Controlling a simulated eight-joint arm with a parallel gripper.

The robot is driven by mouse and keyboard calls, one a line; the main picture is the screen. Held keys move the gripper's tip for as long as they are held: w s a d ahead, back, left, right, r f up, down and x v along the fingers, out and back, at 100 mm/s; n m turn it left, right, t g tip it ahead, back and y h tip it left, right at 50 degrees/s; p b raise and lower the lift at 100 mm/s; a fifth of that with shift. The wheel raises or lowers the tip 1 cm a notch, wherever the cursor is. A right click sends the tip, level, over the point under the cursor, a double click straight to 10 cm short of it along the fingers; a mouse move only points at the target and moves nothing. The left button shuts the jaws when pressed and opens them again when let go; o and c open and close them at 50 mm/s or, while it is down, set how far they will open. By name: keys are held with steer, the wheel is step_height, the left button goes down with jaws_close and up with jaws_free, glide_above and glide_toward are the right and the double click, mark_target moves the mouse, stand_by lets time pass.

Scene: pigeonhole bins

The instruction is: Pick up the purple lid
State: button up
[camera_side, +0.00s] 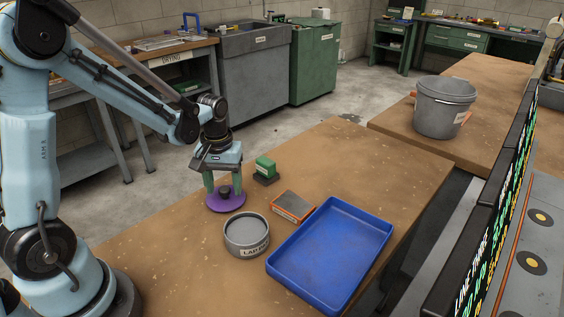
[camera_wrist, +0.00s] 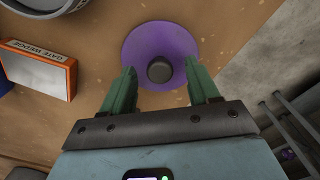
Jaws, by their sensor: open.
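The purple lid (camera_side: 226,203) is a flat disc with a dark round knob, lying on the brown table. It also shows in the wrist view (camera_wrist: 140,42), with its knob (camera_wrist: 159,69) between the finger ends. My gripper (camera_side: 224,192) has green fingers and is directly above the lid. In the wrist view my gripper (camera_wrist: 162,80) is open, with a finger on each side of the knob and a gap on both sides. Whether the fingertips touch the lid's top, I cannot tell.
A grey round tin (camera_side: 246,236) with a label stands in front of the lid. An orange-edged box (camera_side: 292,206), a green block on a dark base (camera_side: 265,168) and an empty blue tray (camera_side: 330,252) are to the right. A grey bucket (camera_side: 444,106) stands farther back.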

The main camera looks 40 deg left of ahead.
mark_target(224, 189)
steer(key=shift+f, duration=0.1)
jaws_close()
stand_by(0.3)
steer(key=shift+r, duration=0.2)
step_height(224, 189, up, 4)
steer(key=shift+f, duration=0.1)
steer(key=s+d+r, duration=0.2)
steer(key=d+r, duration=0.2)
steer(key=d, duration=0.2)
steer(key=s+d+r+m, duration=0.1)
steer(key=s+d+r, duration=0.1)
steer(key=d+r, duration=0.3)
steer(key=d, duration=0.2)
steer(key=shift+s+d+r, duration=0.25)
steer(key=shift+s+d, duration=0.05)
steer(key=shift+s, duration=0.1)
